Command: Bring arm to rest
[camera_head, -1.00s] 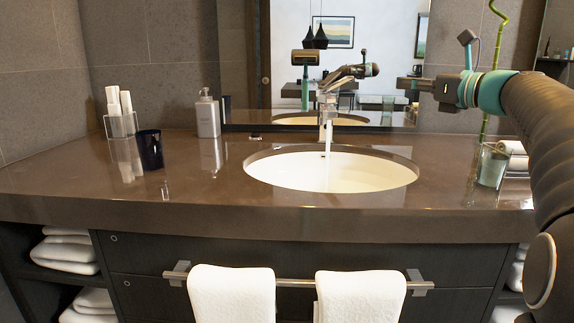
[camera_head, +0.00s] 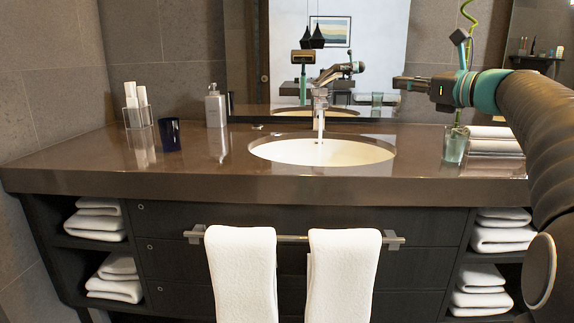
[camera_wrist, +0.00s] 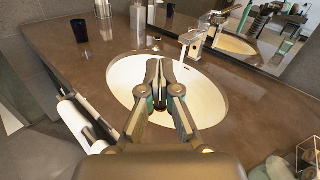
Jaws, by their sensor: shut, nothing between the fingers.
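My gripper (camera_head: 402,82) is at the end of my arm, which comes in from the right in the head view. It is held in the air above the counter, in front of the mirror. In the wrist view my gripper (camera_wrist: 160,68) has its fingers together and empty, pointing toward the oval sink (camera_wrist: 123,73). The fingers overlap the basin in that picture; nothing shows them touching it.
The brown counter (camera_head: 200,184) holds the sink (camera_head: 350,152), a faucet (camera_head: 320,95), a dark cup (camera_head: 169,134), a soap bottle (camera_head: 215,107) and a glass (camera_head: 455,145). White towels (camera_head: 241,275) hang from the front bar. The mirror (camera_head: 270,60) stands behind.

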